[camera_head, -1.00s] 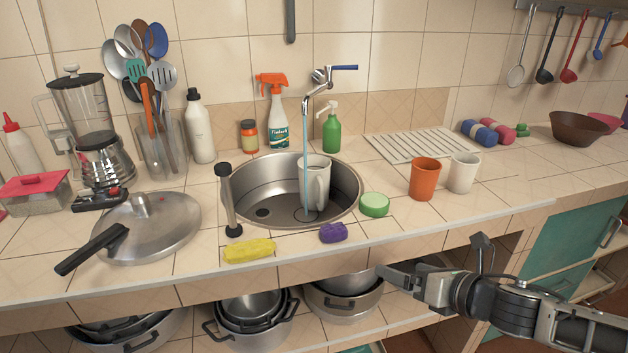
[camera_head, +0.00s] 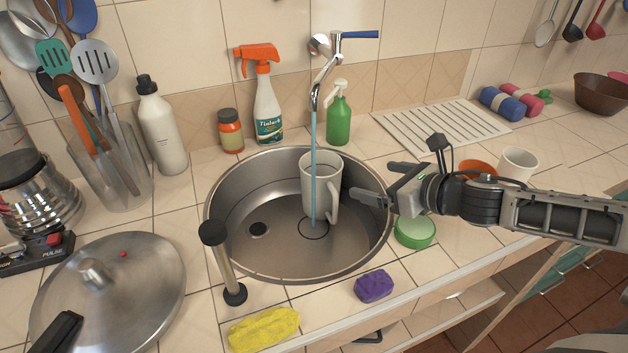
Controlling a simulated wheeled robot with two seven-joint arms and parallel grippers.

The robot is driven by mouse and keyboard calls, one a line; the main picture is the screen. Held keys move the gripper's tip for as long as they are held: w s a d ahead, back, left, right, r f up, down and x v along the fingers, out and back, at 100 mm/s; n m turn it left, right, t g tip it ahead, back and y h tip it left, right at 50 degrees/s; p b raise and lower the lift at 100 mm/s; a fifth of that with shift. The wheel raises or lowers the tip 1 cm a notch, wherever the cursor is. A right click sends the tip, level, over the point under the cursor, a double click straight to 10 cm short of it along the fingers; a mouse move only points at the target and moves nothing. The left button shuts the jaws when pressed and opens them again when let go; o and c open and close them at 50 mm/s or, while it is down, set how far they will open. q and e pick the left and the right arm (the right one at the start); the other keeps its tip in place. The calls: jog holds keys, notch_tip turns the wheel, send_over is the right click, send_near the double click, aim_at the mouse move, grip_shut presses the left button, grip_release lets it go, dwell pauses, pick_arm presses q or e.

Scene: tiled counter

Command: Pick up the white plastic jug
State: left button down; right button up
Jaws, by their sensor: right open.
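The white plastic jug (camera_head: 317,187) stands in the round steel sink (camera_head: 270,262), with its handle toward the right. A stream of water from the tap runs down in front of it. My right gripper (camera_head: 374,182) comes in from the right, its two fingers apart and pointing left toward the jug. Nothing is between the fingers. The lower finger's tip is close to the jug's handle; I cannot tell the exact gap. My left gripper is out of view.
The tap (camera_head: 328,75) rises behind the jug. A green round sponge (camera_head: 414,231) lies below my right gripper, and a purple sponge (camera_head: 374,287) at the front. An orange cup (camera_head: 478,168) is partly hidden behind my arm, beside a white cup (camera_head: 517,164).

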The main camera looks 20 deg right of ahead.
send_near(329, 169)
jog(key=s+a+r, duration=0.1)
jog(key=a+r, duration=0.2)
jog(key=a, duration=0.1)
jog(key=b+x, duration=0.3)
jog(key=x, duration=0.2)
jog(key=shift+a, duration=0.15)
jog(key=c, duration=1.2)
notch_tip(329, 169, up, 8)
jog(key=p, duration=0.3)
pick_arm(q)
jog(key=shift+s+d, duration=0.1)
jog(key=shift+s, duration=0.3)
pick_arm(e)
jog(key=s+a, duration=0.1)
jog(key=a, duration=0.5)
jog(key=s+a, duration=0.1)
jog(key=a, duration=0.4)
jog(key=s+a+f, duration=0.1)
jog(key=a, duration=0.5)
jog(key=shift+s+a, duration=0.1)
jog(key=shift+a, duration=0.25)
